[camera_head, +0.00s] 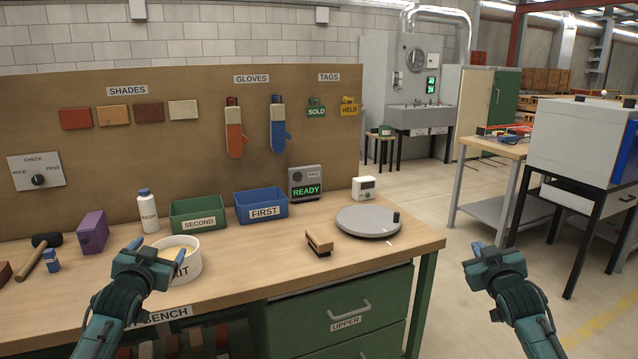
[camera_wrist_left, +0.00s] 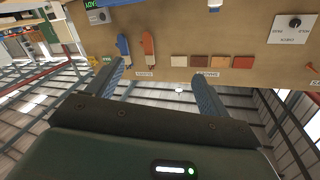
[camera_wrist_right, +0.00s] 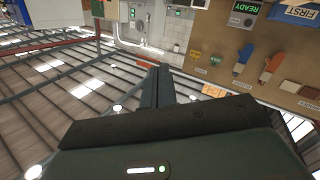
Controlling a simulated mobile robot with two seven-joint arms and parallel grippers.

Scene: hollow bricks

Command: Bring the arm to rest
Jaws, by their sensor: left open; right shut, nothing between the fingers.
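My left gripper (camera_head: 160,254) is raised over the front left of the workbench, in front of the white pot. Its fingers stand wide apart and empty in the left wrist view (camera_wrist_left: 158,88). My right gripper (camera_head: 490,253) is raised over the floor, to the right of the workbench. Its fingers are together with nothing between them in the right wrist view (camera_wrist_right: 157,86). Both arms reach up from the bottom of the head view and touch nothing that I can see.
The workbench (camera_head: 270,270) holds a white pot (camera_head: 178,262), a green bin (camera_head: 198,214), a blue bin (camera_head: 261,206), a grey turntable (camera_head: 368,222), a wooden block (camera_head: 319,242) and a white bottle (camera_head: 148,211). The floor (camera_head: 450,270) right of the bench is clear.

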